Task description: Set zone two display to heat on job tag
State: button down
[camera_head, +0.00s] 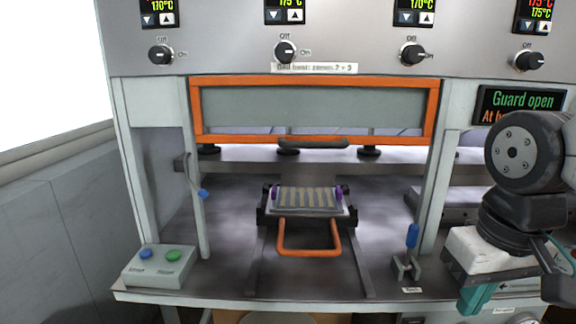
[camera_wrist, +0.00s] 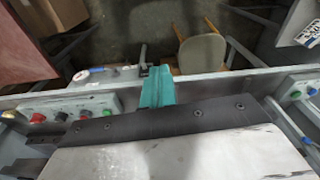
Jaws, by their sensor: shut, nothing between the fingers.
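Zone displays run along the top of the machine and are cut off by the picture's upper edge. The second display from the left (camera_head: 285,4) shows green 175°C, with down and up arrow buttons (camera_head: 284,16) below it. I cannot read a zone number on it. My gripper (camera_head: 476,299) is at the lower right, low and well away from the displays. Its teal fingers are shut and empty, and they also show in the wrist view (camera_wrist: 157,88). A white sheet with print (camera_wrist: 309,33) is at the wrist view's right edge; I cannot tell whether it is the job tag.
Below the displays are several black knobs (camera_head: 285,51). The orange-framed guard (camera_head: 315,82) is raised, and a screen (camera_head: 520,104) reads "Guard open". A tray with an orange handle (camera_head: 309,250) lies on the bed. A two-button box (camera_head: 158,266) stands front left.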

jog(key=shift+m, duration=0.5)
jog(key=s+d, duration=0.1)
jog(key=s+f, duration=0.1)
jog(key=s+d+f, duration=0.1)
jog(key=s, duration=0.1)
jog(key=shift+d, duration=0.3)
